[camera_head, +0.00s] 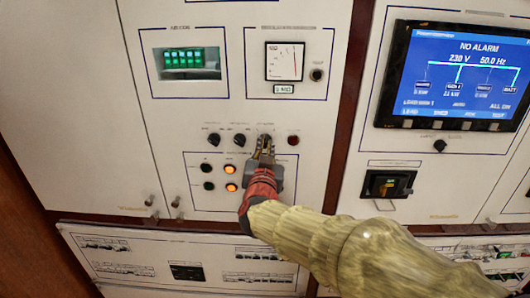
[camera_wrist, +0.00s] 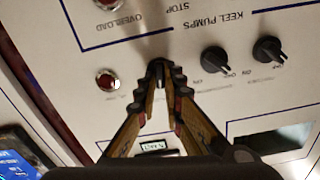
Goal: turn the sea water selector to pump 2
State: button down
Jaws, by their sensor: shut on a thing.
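My gripper (camera_head: 265,149) reaches the panel at the right end of a row of black rotary knobs. In the wrist view its fingertips (camera_wrist: 159,82) are closed around a dark selector knob (camera_wrist: 158,67), which is mostly hidden between them. Its label is too small to read, and I cannot tell its pointer's direction. Two more black knobs stand free in the same row, the middle one (camera_head: 239,140) and the left one (camera_head: 214,140). The wrist view is turned round, so the middle knob (camera_wrist: 214,60) and the left knob (camera_wrist: 267,50) appear to the right there.
A red button or lamp (camera_head: 293,140) sits close beside the gripped knob. Below are two lit orange lamps, one upper (camera_head: 229,169) and one lower (camera_head: 231,187). A dial meter (camera_head: 285,61) is above. A blue screen (camera_head: 455,75) is at the right.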

jog(key=m+b, duration=0.2)
jog(key=m, duration=0.2)
jog(key=shift+f+b, duration=0.2)
jog(key=shift+b, duration=0.2)
jog(key=shift+d+m+b, duration=0.1)
jog(key=shift+m+b, duration=0.75)
jog(key=shift+m, duration=0.65)
jog(key=shift+r, duration=0.1)
jog(key=c, duration=1.9)
grip_release()
jog(key=s, duration=1.2)
jog(key=shift+a, duration=0.25)
